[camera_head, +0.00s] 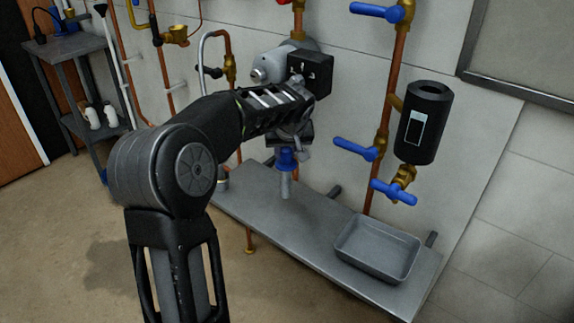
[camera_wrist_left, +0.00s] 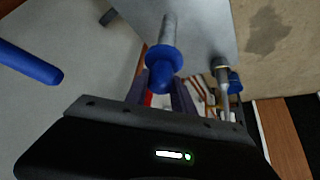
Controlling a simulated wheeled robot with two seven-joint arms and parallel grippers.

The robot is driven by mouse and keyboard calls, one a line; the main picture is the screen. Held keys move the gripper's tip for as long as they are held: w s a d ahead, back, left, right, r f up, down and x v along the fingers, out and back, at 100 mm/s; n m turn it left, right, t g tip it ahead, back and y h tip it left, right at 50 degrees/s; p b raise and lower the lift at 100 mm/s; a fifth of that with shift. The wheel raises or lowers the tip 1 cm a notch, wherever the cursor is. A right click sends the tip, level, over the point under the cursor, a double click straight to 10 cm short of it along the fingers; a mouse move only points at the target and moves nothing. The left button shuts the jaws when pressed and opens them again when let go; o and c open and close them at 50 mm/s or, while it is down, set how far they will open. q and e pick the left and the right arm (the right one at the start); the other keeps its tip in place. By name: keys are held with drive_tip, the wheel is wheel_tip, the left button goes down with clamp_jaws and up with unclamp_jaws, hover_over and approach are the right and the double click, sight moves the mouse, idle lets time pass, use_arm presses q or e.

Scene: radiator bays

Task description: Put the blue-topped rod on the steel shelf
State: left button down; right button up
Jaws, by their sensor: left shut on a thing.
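The blue-topped rod (camera_head: 286,183) is a grey shaft with a blue head and collar. My left gripper (camera_head: 287,150) is shut on its blue top and holds it roughly upright over the steel shelf (camera_head: 262,222). In the left wrist view the rod (camera_wrist_left: 167,32) extends from between the fingers (camera_wrist_left: 162,88) toward the grey shelf (camera_wrist_left: 212,30). I cannot tell whether its lower end touches the shelf. The shelf is a long grey plate along the wall, partly hidden by my arm. My right gripper is not in view.
A grey tray (camera_head: 352,262) occupies the shelf's right part. Copper pipes with blue valve handles (camera_head: 394,191) and a black cylinder (camera_head: 425,122) are on the wall above. Bare shelf lies between rod and tray.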

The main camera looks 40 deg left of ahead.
sight(288, 163)
use_arm(q)
wheel_tip(288, 163, down, 4)
drive_tip(key=shift+f+b, duration=0.1)
drive_tip(key=shift+b, duration=0.3)
drive_tip(key=shift+w+f, duration=0.2)
drive_tip(key=shift+f, duration=0.15)
drive_tip(key=shift+f, duration=0.2)
drive_tip(key=c, duration=1.1)
unclamp_jaws()
drive_tip(key=shift+o, duration=0.2)
drive_tip(key=shift+r, duration=0.1)
